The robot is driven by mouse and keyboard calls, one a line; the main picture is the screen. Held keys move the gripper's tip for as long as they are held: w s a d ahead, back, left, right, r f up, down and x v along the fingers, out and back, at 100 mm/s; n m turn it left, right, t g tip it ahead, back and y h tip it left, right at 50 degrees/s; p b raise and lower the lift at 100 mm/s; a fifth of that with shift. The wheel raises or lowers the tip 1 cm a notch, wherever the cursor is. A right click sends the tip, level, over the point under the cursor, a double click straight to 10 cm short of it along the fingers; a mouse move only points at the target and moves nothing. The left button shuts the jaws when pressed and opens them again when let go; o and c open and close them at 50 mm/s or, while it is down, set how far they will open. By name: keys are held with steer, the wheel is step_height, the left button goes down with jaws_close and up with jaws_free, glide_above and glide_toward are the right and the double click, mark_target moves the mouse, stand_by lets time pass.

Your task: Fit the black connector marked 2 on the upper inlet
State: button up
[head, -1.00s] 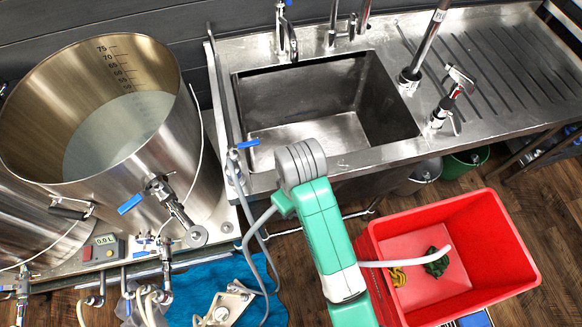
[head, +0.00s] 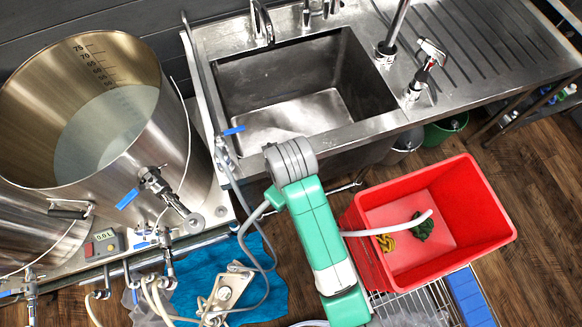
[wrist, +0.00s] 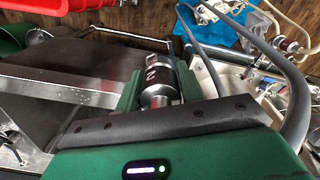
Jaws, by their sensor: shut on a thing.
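My gripper (wrist: 158,82) is shut on the black connector (wrist: 155,70), a short dark cylinder with a pale 2 on it and a bright metal end. The connector lies between the two green fingers in the wrist view. In the head view my green arm hides the gripper and connector. A steel kettle (head: 182,150) stands at the left, with a blue-handled valve ending in a round metal fitting (head: 194,222). More valves and fittings (head: 168,262) sit below it. I cannot tell which fitting is the upper inlet. The connector touches none of them that I can see.
A steel sink (head: 250,130) lies behind my arm. A red crate (head: 490,225) stands at the right. Grey hose (head: 268,290) loops beside my arm. Bare floor (head: 545,230) shows at the right.

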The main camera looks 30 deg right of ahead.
steer(key=shift+r+p, duration=1.55)
steer(key=shift+p, duration=0.05)
steer(key=shift+f, duration=0.1)
